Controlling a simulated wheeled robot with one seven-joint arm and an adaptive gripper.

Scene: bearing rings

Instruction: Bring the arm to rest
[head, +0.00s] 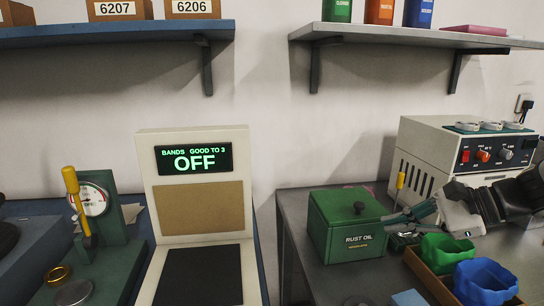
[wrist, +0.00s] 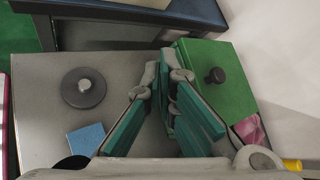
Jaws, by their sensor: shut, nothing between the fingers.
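My gripper (head: 398,217) is at the right in the head view, reaching in from the right edge beside the green rust oil box (head: 345,240). Its teal-padded fingers point left, above the grey bench. In the wrist view my gripper (wrist: 164,80) is shut and empty, its fingertips brought together. The green box (wrist: 214,85) lies just to the right of the fingers there, with its lid and dark knob on. I cannot tell whether the fingers touch the box.
Green (head: 447,256) and blue (head: 486,282) bins stand below my arm. A white control unit (head: 432,150) stands behind it. A display panel reading OFF (head: 195,160) and a dial gauge stand (head: 95,220) are at left. A dark disc (wrist: 84,87) and blue pad (wrist: 87,139) lie on the bench.

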